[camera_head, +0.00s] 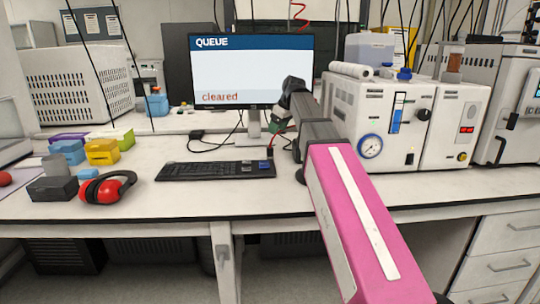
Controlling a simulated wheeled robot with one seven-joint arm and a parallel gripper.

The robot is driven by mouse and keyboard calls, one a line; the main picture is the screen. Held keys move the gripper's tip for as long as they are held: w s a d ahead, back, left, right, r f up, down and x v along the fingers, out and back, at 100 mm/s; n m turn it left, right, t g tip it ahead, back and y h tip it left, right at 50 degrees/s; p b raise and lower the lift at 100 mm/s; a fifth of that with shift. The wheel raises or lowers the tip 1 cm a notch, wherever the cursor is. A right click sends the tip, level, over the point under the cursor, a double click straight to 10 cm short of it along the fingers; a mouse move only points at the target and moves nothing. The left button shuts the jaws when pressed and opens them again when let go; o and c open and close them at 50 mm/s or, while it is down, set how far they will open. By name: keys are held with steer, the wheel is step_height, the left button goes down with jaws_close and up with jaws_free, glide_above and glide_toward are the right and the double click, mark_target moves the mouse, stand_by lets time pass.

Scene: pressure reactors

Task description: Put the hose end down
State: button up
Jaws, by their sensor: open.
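My gripper (279,127) is small and dark in front of the monitor's stand, pointing down over the bench behind the keyboard. It is open; its fingertips are partly lost against the dark cables. A small dark piece with a red part (270,149) shows just below the gripper, at the right end of the keyboard. It may be the hose end, but it is too small to tell. I cannot tell whether it touches the bench or the gripper. A small green spot shows beside the fingers.
The keyboard (215,170) lies in front of the monitor (250,70), which reads "cleared". A white instrument with a gauge (371,146) stands close right of my arm. Red ear defenders (105,188) and coloured boxes (102,152) are at left. The front bench between is clear.

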mark_target(270, 148)
steer(key=shift+x, duration=5.4)
steer(key=shift+s, duration=0.1)
steer(key=shift+c, duration=0.3)
steer(key=c, duration=1)
steer(key=shift+r, duration=0.15)
steer(key=shift+c, duration=0.2)
steer(key=shift+r, duration=0.65)
step_height(270, 148, up, 2)
steer(key=shift+r, duration=0.2)
steer(key=s+a+r, duration=0.7)
steer(key=s+a, duration=0.1)
